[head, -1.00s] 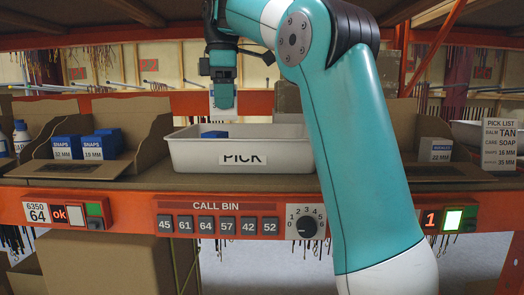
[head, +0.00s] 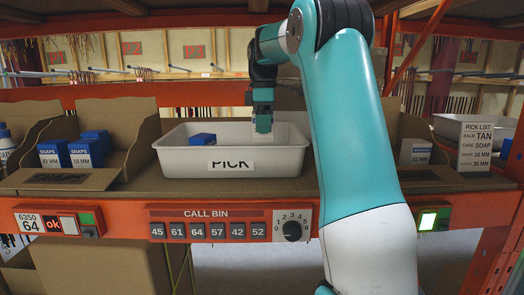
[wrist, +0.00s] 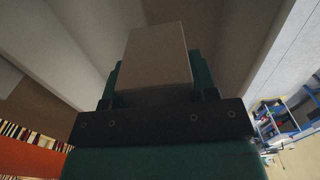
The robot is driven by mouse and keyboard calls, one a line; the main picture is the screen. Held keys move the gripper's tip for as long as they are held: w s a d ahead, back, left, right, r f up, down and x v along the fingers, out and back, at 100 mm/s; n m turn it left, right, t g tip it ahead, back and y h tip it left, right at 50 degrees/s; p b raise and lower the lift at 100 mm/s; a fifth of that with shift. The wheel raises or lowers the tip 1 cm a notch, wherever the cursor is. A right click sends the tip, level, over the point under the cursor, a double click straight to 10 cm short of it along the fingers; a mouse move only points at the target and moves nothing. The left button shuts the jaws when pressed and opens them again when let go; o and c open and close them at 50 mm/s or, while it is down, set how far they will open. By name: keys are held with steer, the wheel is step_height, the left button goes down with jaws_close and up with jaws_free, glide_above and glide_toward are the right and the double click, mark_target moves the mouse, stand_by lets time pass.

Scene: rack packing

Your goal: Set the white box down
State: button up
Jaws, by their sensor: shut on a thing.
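My gripper (head: 263,124) points down into the right part of the white PICK bin (head: 188,172). Its fingertips are at about the level of the bin's rim. In the wrist view, my gripper (wrist: 155,92) is shut on the white box (wrist: 158,55), a plain pale block between the dark green fingers. In the head view the box is hard to make out against the white bin. I cannot tell whether it touches the bin floor.
A blue-topped box (head: 202,140) is in the bin, left of my gripper. Cardboard trays with SNAPS boxes (head: 86,153) stand at left. Another small box (head: 416,151) is in a tray at right. A pick list card (head: 475,146) stands farther right.

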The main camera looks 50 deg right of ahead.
steer(key=shift+f+p, duration=0.55)
steer(key=shift+f, duration=2.75)
steer(key=shift+f, duration=0.2)
steer(key=o, duration=1)
steer(key=shift+r, duration=0.15)
step_height(320, 180, up, 12)
steer(key=shift+r, duration=0.1)
